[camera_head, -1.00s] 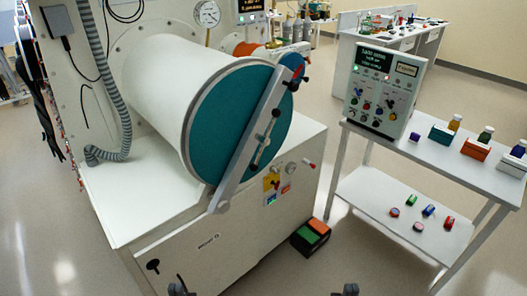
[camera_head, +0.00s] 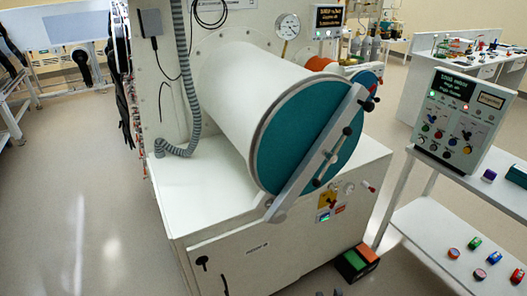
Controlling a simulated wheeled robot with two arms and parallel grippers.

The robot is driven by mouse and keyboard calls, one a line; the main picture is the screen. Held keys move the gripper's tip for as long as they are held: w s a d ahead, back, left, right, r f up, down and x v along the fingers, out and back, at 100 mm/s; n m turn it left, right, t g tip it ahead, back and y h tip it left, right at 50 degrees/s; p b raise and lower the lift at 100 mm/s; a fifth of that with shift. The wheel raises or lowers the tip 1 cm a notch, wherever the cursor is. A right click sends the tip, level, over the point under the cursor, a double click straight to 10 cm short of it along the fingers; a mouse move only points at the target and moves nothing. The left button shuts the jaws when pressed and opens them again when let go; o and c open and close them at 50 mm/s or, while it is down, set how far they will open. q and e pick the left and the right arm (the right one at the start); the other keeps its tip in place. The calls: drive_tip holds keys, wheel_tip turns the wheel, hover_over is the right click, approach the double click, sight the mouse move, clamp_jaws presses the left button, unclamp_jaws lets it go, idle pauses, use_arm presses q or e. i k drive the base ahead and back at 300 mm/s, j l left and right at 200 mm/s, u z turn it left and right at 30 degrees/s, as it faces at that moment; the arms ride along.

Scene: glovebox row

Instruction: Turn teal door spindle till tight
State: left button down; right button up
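The teal door (camera_head: 283,137) closes the front end of a large white cylinder (camera_head: 232,100). A grey bar (camera_head: 301,172) lies slanted across the door, from upper right to lower left. The spindle (camera_head: 331,156) sits on this bar near the door's middle, with a slanted cross handle that has dark knobs at its ends. Nothing touches it. Small dark tips at the bottom edge look like my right gripper (camera_head: 329,293), far below the spindle; they are mostly cut off, so their opening is unclear. I cannot make out my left gripper.
The white cabinet (camera_head: 215,215) under the cylinder fills the middle. A pedal box (camera_head: 357,262) with green and orange tops stands on the floor at its right. A control box (camera_head: 459,120) stands on a white shelf table (camera_head: 415,172) at the right. Open floor lies at the left.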

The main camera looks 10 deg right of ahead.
sight(331, 157)
drive_tip(key=i+l+u, duration=0.15)
drive_tip(key=l+u, duration=0.2)
drive_tip(key=u, duration=0.15)
drive_tip(key=l+u, duration=0.75)
drive_tip(key=u, duration=0.2)
drive_tip(key=l+u, duration=0.5)
drive_tip(key=k+l+u, duration=0.1)
drive_tip(key=l, duration=0.35)
drive_tip(key=k+l, duration=0.25)
drive_tip(key=l, duration=0.2)
drive_tip(key=k+l+u, duration=0.15)
drive_tip(key=l, duration=0.35)
drive_tip(key=k+l, duration=0.2)
drive_tip(key=l, duration=0.2)
drive_tip(key=k+l+u, duration=0.15)
drive_tip(key=l, duration=0.3)
drive_tip(key=k+l, duration=0.3)
drive_tip(key=k+l+u, duration=0.15)
drive_tip(key=l, duration=0.4)
drive_tip(key=k, duration=0.05)
